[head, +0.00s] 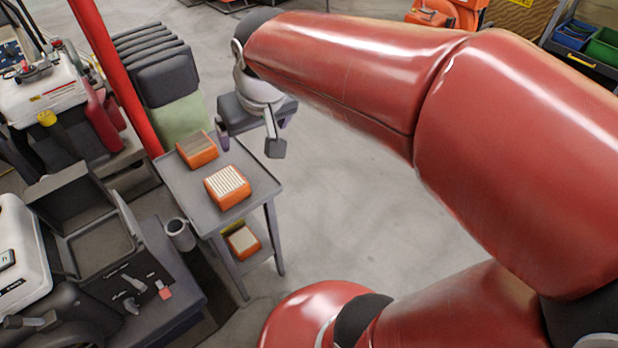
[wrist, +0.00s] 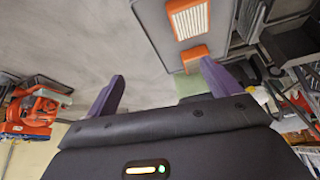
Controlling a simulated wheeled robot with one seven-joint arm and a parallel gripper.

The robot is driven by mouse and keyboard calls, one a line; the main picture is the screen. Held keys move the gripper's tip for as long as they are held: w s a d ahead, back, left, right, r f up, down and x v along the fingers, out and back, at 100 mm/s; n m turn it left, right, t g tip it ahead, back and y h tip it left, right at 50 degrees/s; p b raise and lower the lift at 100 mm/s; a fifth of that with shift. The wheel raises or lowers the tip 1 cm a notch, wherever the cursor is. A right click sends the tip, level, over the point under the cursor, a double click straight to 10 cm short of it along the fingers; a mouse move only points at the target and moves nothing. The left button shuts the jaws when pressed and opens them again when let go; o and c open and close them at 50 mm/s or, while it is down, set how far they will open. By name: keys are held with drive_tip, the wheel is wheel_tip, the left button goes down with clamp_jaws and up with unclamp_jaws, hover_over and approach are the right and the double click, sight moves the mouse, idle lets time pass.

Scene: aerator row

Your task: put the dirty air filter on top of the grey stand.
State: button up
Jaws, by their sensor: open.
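A grey two-tier stand (head: 172,189) is left of centre in the head view; I take it as the grey stand. On its top lie an orange filter with a dull brownish face (head: 197,150), apparently the dirty air filter, and an orange filter with clean white pleats (head: 227,187). The white-pleated filter also shows in the wrist view (wrist: 188,20), with an orange filter edge (wrist: 194,53) below it. My gripper (wrist: 163,72) is open and empty, its purple fingers apart. In the head view, my gripper (head: 254,142) is near the stand's far right corner, apparently above it.
Another orange filter (head: 242,242) is on the stand's lower shelf. A grey cup (head: 180,235) is left of the stand, near an open dark case (head: 95,235). A stack of dark cases (head: 160,70) is behind. The floor right of the stand is clear.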

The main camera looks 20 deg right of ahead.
drive_tip(key=s+d+f, duration=0.1)
drive_tip(key=s+d, duration=0.1)
drive_tip(key=s, duration=0.4)
drive_tip(key=s+d+f+m, duration=0.1)
drive_tip(key=s+d+f, duration=0.1)
drive_tip(key=s, duration=0.4)
drive_tip(key=shift+s+d+f+m+t+h, duration=0.2)
drive_tip(key=shift+d+f+m+t+h, duration=0.15)
drive_tip(key=shift+d, duration=0.25)
drive_tip(key=shift+r, duration=0.25)
drive_tip(key=shift+r+p, duration=2.3)
drive_tip(key=shift+p, duration=0.1)
